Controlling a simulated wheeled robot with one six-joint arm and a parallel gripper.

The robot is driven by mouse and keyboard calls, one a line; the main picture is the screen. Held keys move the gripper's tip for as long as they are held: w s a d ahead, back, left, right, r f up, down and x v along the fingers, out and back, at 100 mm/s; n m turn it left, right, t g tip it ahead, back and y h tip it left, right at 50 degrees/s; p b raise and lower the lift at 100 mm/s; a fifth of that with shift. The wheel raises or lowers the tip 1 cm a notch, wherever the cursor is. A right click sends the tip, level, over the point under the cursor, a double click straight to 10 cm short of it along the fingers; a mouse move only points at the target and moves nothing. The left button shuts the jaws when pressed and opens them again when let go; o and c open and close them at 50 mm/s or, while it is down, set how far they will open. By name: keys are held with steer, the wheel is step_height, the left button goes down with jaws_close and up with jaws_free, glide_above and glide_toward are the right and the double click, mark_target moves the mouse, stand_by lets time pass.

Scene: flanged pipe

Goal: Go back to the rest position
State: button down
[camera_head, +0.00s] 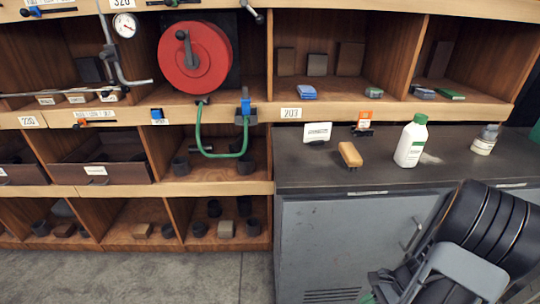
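A grey metal pipe (108,45) with a round pressure gauge (125,25) stands at the upper left, in front of the wooden shelves. A thin horizontal rod (70,90) runs beside its lower end. A red reel (195,58) with a dark crank sits in the shelf to the right of the pipe. A green hose (200,135) hangs below it in a loop, up to a blue-topped fitting (246,107).
A dark counter (390,178) at right bears a white bottle with green cap (411,141), a wooden brush (350,155) and a small jar (485,140). Grey floor (140,275) at lower left is clear.

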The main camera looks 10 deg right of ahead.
steer(key=w+a+r+n+t+h+p, duration=0.1)
steer(key=a+r+n+p, duration=0.3)
steer(key=r, duration=0.7)
steer(key=w+a+r+n+t+h+p, duration=0.1)
steer(key=w+a+r+n+h+p, duration=0.1)
steer(key=r+n, duration=0.5)
steer(key=w+a+r+n+t+h+p, duration=0.1)
steer(key=a+r+n+h+p, duration=0.4)
steer(key=r, duration=0.9)
steer(key=a, duration=0.2)
steer(key=shift+w+a+r+t+p, duration=0.25)
steer(key=shift+a+r+t+p, duration=0.05)
steer(key=shift+a+r+t, duration=0.1)
